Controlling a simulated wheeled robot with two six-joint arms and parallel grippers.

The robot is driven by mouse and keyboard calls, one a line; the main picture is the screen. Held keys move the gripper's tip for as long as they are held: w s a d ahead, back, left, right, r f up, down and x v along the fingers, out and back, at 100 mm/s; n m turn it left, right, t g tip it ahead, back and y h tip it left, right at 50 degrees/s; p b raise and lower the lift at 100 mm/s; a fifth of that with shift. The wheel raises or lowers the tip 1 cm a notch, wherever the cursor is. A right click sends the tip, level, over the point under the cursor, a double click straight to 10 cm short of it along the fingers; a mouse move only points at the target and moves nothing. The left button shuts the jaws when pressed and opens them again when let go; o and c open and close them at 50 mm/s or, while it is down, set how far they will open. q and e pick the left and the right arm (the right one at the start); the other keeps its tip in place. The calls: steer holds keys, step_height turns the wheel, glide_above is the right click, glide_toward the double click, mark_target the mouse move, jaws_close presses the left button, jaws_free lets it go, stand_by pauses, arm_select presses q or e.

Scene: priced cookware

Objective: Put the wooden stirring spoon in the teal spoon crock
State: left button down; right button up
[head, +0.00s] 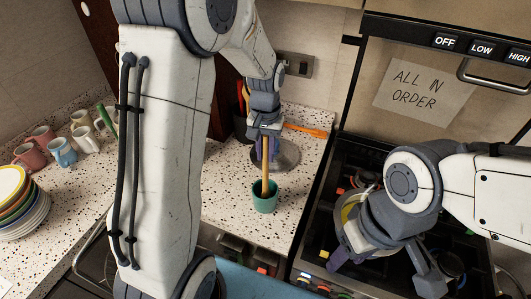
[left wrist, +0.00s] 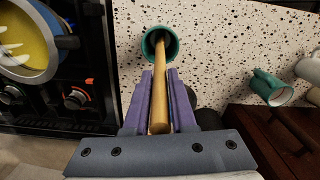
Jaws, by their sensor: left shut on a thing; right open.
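The teal spoon crock (head: 264,204) stands upright on the speckled counter, left of the stove. The wooden stirring spoon (head: 265,172) is held upright above it, its lower end inside the crock's mouth. My left gripper (head: 265,136) is shut on the upper part of the spoon. In the left wrist view, the spoon (left wrist: 160,98) lies between the purple fingers of my left gripper (left wrist: 159,78) and runs into the crock (left wrist: 148,37); its far end is hidden inside. My right gripper (head: 388,272) is open over the stove, away from the crock.
Several mugs (head: 62,151) and a stack of plates (head: 22,215) stand on the left counter. A dark utensil holder and an orange utensil (head: 306,130) are behind the crock. A pan (head: 350,212) is on the stove (head: 318,205). Counter right around the crock is clear.

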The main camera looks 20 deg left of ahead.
arm_select(q)
steer(key=shift+f, duration=0.6)
steer(key=c, duration=0.7)
jaws_free()
steer(key=shift+c, duration=0.2)
